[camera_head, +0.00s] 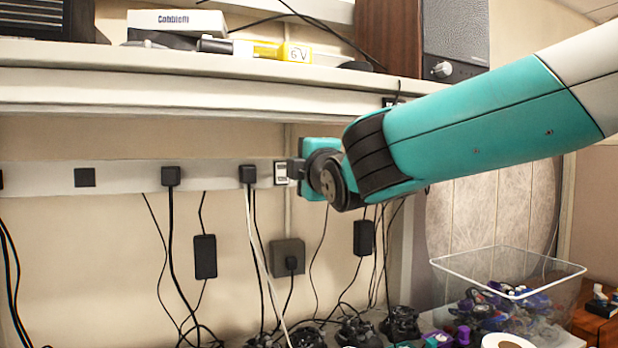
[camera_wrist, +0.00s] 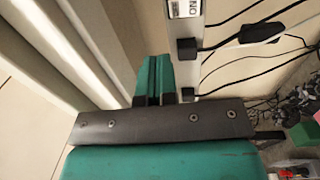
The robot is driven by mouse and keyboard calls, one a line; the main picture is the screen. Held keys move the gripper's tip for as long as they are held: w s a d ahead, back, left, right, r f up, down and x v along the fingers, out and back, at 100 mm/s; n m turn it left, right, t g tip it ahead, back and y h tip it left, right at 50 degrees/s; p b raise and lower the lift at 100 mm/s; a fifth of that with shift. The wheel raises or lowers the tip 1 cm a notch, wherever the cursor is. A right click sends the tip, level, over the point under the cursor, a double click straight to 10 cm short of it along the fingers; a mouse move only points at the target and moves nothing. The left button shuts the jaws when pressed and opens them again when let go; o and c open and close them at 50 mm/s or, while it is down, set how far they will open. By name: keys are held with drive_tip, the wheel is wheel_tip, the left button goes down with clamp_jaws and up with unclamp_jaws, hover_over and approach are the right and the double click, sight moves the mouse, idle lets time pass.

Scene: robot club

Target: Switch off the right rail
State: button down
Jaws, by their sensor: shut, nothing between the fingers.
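A pale power rail (camera_head: 128,177) runs along the wall under the shelf. A small white and black labelled unit (camera_head: 281,172), which may be a switch, sits on it just left of my gripper (camera_head: 297,168). In the wrist view the rail (camera_wrist: 194,71) runs upright, with a partly cut-off label (camera_wrist: 185,9) at the top edge. My gripper (camera_wrist: 154,63) shows there as teal fingers, shut and empty, beside the rail on its left. I cannot tell whether they touch it. My arm hides the wall to the right, and no lit switch shows.
Black plugs (camera_head: 171,176) and hanging cables cross the wall below the rail. A shelf (camera_head: 190,90) with boxes and a speaker (camera_head: 456,37) overhangs my gripper. A clear bin (camera_head: 508,278) stands at lower right. Dark devices (camera_head: 400,324) crowd the surface below.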

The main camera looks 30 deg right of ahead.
drive_tip(key=shift+s+a+r, duration=0.1)
drive_tip(key=shift+s+a, duration=0.1)
drive_tip(key=shift+s, duration=0.8)
drive_tip(key=s+a+f+m+g+y, duration=0.25)
drive_tip(key=a+f+g, duration=0.2)
drive_tip(key=f, duration=0.45)
drive_tip(key=s+a+f+m+g+y, duration=0.25)
drive_tip(key=s+a+f+g, duration=0.2)
drive_tip(key=f, duration=0.35)
drive_tip(key=s+a+f+m+g+y, duration=0.1)
drive_tip(key=s+a+f+m+g, duration=0.1)
drive_tip(key=s+f+g, duration=0.3)
drive_tip(key=s+a+f+m+g+y+b, duration=0.1)
drive_tip(key=s+a+f+g, duration=0.3)
drive_tip(key=s, duration=0.9)
drive_tip(key=shift+f+m+g, duration=0.4)
drive_tip(key=shift+f+m, duration=0.1)
drive_tip(key=shift+f, duration=0.25)
